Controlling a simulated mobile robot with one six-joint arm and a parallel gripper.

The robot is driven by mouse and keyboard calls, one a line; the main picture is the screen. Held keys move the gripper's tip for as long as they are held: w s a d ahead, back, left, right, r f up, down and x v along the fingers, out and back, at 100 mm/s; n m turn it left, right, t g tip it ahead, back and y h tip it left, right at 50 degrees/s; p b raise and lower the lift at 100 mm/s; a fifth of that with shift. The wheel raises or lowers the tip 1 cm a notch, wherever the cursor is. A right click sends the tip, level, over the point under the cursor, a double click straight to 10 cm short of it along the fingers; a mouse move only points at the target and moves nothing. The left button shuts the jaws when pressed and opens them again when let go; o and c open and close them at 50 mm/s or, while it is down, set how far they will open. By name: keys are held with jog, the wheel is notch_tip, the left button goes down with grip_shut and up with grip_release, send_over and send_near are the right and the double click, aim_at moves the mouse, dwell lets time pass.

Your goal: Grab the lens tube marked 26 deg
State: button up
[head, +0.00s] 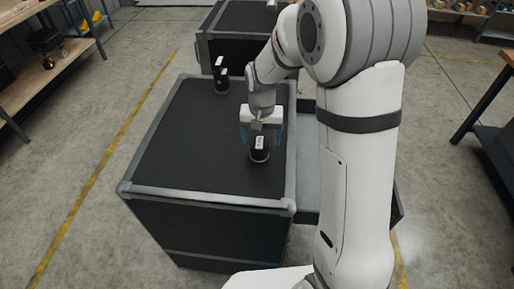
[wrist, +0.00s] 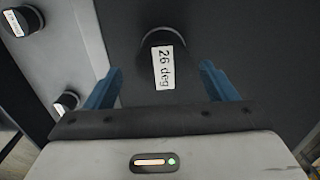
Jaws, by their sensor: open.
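The lens tube marked 26 deg (wrist: 150,44) is a black cylinder with a white label, seen between my fingers in the wrist view. In the head view this lens tube (head: 259,155) stands on the near black case (head: 190,150), toward its right side. My gripper (wrist: 160,85) has blue fingers and is open, with one finger on each side of the tube and a gap on both sides. In the head view my gripper (head: 262,135) is right at the tube; contact cannot be told.
Another black tube with a white label (head: 221,75) stands at the far edge of the near case. A second case (head: 240,40) stands behind it. Two more labelled tubes, one at upper left (wrist: 22,20) and one lower (wrist: 66,103), show in the wrist view. The case's left top is clear.

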aim_at(259, 142)
jog(key=f, duration=0.2)
jog(key=f+p, duration=0.1)
jog(key=f, duration=0.1)
jog(key=shift+s+a+f, duration=0.1)
jog(key=shift+a, duration=0.15)
jog(key=shift+c, duration=0.3)
jog(key=c, duration=1.2)
